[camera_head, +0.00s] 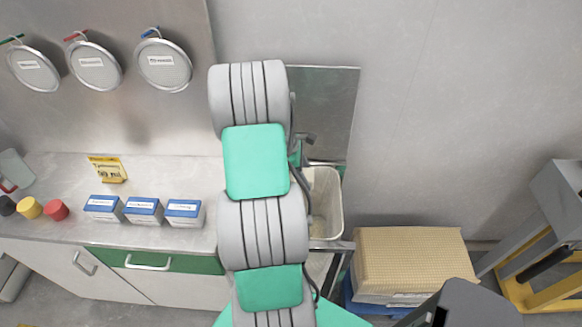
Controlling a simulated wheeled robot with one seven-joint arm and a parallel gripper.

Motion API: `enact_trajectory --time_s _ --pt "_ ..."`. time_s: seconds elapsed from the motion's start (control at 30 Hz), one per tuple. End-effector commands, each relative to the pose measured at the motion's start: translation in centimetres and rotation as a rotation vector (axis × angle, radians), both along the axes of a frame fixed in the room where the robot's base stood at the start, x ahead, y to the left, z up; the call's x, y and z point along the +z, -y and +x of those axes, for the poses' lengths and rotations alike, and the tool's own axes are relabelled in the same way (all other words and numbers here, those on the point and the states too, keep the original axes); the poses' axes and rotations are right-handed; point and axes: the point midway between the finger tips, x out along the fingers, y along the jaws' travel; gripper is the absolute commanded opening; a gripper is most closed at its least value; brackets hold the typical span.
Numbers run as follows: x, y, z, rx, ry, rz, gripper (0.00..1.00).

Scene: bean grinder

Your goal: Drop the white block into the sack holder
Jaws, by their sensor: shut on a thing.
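The sack holder appears to be the metal frame with an open pale liner (327,190) just right of my arm. No plain white block can be made out. My grey and green arm reaches up the middle of the view, and its end covers what lies behind it. My gripper cannot be made out; a small grey part shows beside the arm above the liner, but I cannot tell what it is.
Round sieves (163,65) hang above. A beige stack (410,258) stands right of the holder, and a yellow-framed stand (545,280) is far right.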

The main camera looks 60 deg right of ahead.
Motion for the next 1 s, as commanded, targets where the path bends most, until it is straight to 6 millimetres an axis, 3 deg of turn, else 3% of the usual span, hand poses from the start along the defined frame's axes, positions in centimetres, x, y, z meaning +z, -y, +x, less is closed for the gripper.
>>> enact_trajectory --time_s 0.23,0.6,0.93,0.97,1.0 --pt "-0.8 0.3 -0.6 -0.010 0.000 -0.001 0.11" --pt "-5.8 0.4 -0.9 -0.018 0.000 -0.001 0.11" --pt "-6.0 0.3 -0.7 -0.015 0.000 -0.001 0.11" --pt "-6.0 0.3 -0.7 -0.015 0.000 -0.001 0.60" --pt "-6.0 0.3 -0.7 -0.015 0.000 -0.001 0.64"
